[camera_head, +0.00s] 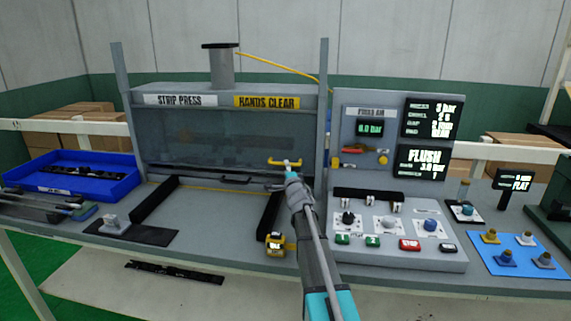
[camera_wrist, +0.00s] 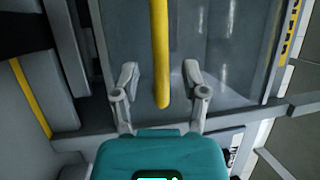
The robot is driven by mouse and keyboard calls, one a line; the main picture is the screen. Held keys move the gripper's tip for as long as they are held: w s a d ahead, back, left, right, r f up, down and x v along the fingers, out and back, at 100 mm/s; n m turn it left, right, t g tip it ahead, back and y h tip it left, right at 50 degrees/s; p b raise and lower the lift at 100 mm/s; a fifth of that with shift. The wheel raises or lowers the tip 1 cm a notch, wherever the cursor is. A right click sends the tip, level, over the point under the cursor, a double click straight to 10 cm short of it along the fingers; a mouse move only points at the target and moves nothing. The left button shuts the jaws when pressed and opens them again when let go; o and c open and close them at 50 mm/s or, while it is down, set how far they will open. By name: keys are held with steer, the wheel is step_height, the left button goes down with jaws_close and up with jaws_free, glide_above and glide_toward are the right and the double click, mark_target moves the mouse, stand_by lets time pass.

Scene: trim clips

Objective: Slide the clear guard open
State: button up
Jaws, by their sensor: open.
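The clear guard (camera_head: 215,148) is a see-through panel across the front of the press, below the "STRIP PRESS" and "HANDS CLEAR" labels. It is down over the opening. Its yellow handle (camera_head: 277,161) is a short bar at the panel's lower right. In the wrist view, the yellow handle (camera_wrist: 160,45) runs down between the fingers, with the guard (camera_wrist: 220,55) behind it. My gripper (camera_head: 290,166) is at the handle. In the wrist view my gripper (camera_wrist: 160,75) is open, one finger on each side of the bar, with gaps visible on both sides.
Grey posts (camera_head: 322,120) flank the press. A control panel (camera_head: 395,235) with knobs and buttons stands to the right. A blue tray (camera_head: 110,188) lies at the left. A yellow-and-black device (camera_head: 276,244) sits near the front edge beside my arm.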

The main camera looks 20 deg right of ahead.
steer(key=shift+x, duration=1.65)
jaws_close()
